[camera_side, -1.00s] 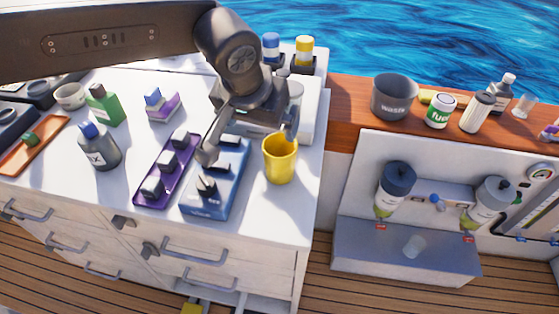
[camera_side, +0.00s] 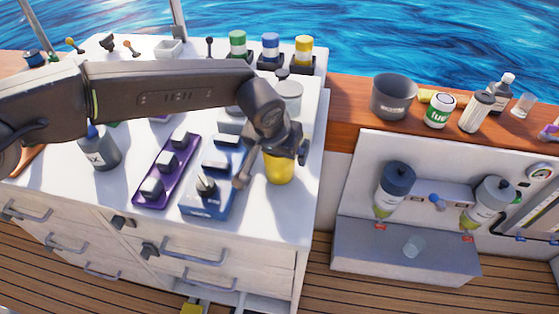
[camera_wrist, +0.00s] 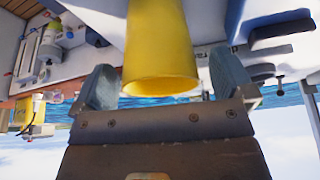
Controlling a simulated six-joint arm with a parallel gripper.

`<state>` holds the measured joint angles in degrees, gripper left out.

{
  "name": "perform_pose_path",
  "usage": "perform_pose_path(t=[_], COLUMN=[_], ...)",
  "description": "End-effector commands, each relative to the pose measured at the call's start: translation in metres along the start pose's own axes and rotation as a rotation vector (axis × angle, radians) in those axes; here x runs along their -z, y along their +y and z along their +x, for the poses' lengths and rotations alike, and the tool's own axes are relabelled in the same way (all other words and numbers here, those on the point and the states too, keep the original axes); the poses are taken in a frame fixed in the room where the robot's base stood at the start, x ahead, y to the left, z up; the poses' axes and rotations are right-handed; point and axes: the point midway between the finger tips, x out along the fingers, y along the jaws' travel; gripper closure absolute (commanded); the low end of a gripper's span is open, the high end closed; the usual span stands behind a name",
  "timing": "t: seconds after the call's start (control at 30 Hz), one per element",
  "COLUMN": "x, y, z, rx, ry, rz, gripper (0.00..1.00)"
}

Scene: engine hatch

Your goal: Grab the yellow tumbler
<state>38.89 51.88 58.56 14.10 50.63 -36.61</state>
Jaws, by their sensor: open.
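The yellow tumbler (camera_side: 280,169) stands upright near the right edge of the white counter in the side view. My gripper (camera_side: 272,165) is at the tumbler, with one finger to its left and one to its right, hiding its upper part. In the wrist view the tumbler (camera_wrist: 160,50) shows between the two spread fingers of my gripper (camera_wrist: 163,92), its rim toward the palm. The gripper is open; I cannot tell whether either finger touches the tumbler.
A blue device (camera_side: 208,197) with black knobs sits close left of the tumbler, and a purple switch panel (camera_side: 167,171) lies farther left. A grey waste pot (camera_side: 394,97) stands on the wooden ledge (camera_side: 350,112) at right. The counter in front of the tumbler is clear.

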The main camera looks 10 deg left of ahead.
Motion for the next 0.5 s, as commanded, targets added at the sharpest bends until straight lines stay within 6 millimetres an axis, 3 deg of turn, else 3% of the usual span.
perform_pose_path(t=[0.13, 0.4, 0.5], x=[0.000, 0.000, 0.000], y=[0.000, 0.001, 0.001], z=[0.018, 0.020, 0.020], rx=[-0.001, -0.002, -0.002], ry=[-0.001, 0.000, 0.000], rz=[0.001, 0.001, 0.002], gripper=[0.00, 0.00, 0.09])
